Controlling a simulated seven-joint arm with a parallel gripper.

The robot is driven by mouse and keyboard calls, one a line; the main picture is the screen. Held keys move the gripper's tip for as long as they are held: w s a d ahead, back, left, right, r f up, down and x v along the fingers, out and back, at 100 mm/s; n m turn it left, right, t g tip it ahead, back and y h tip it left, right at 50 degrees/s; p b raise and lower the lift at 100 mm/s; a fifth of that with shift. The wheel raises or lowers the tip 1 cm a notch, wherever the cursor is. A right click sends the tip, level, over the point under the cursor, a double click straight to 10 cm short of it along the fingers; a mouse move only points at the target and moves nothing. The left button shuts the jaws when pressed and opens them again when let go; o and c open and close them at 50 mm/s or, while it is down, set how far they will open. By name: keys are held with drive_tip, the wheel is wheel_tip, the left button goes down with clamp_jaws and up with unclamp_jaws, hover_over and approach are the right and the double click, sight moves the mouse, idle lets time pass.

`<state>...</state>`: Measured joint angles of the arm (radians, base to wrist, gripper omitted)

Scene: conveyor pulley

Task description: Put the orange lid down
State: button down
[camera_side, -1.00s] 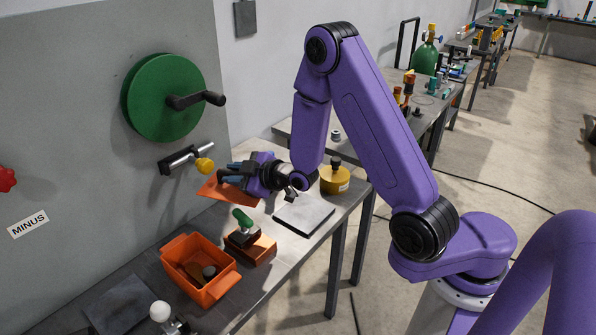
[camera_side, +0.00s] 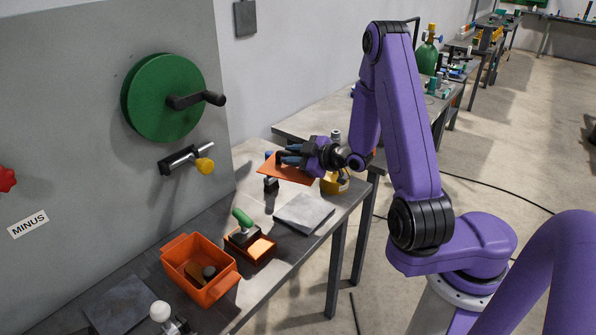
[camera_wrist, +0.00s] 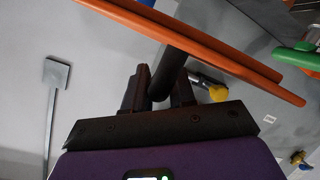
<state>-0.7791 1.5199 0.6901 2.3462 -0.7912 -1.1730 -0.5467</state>
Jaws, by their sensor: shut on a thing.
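The orange lid (camera_side: 280,172) is a thin flat plate, held in the air above the far end of the workbench. My gripper (camera_side: 291,157) is shut on it; the jaws point left toward the panel. In the wrist view the lid (camera_wrist: 215,50) runs edge-on across the top, and my gripper's fingers (camera_wrist: 160,85) close on a dark bar-like handle. The open orange bin (camera_side: 232,284) stands nearer on the bench with brown and grey pieces inside. I cannot tell whether the lid touches anything below.
A grey flat plate (camera_side: 304,213) lies bare on the bench. A yellow round weight (camera_side: 334,184) is right beside the lid. A small black object (camera_side: 271,185) stands under the lid's left side. The green wheel (camera_side: 150,95) is on the panel.

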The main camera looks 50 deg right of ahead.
drive_tip(key=w+d, duration=0.1)
drive_tip(key=w, duration=0.1)
drive_tip(key=shift+w+d+n+y, duration=0.3)
drive_tip(key=shift+w+d+y, duration=0.1)
drive_tip(key=w+d+f+n+g+y, duration=0.15)
drive_tip(key=w+d+n+y, duration=0.3)
drive_tip(key=w+d, duration=0.85)
drive_tip(key=s+d+f, duration=0.1)
drive_tip(key=d+f, duration=0.1)
drive_tip(key=f, duration=0.2)
drive_tip(key=s+d+f+y, duration=0.1)
drive_tip(key=d+f, duration=0.1)
drive_tip(key=f, duration=0.3)
drive_tip(key=s+d+f+n+y, duration=0.1)
drive_tip(key=d+f, duration=0.1)
drive_tip(key=f, duration=0.2)
drive_tip(key=shift+s+d+f+g, duration=0.25)
drive_tip(key=shift+d+f+g, duration=0.05)
drive_tip(key=shift+d+g, duration=0.05)
drive_tip(key=shift+f, duration=0.15)
drive_tip(key=c, duration=0.9)
unclamp_jaws()
drive_tip(key=shift+c, duration=0.2)
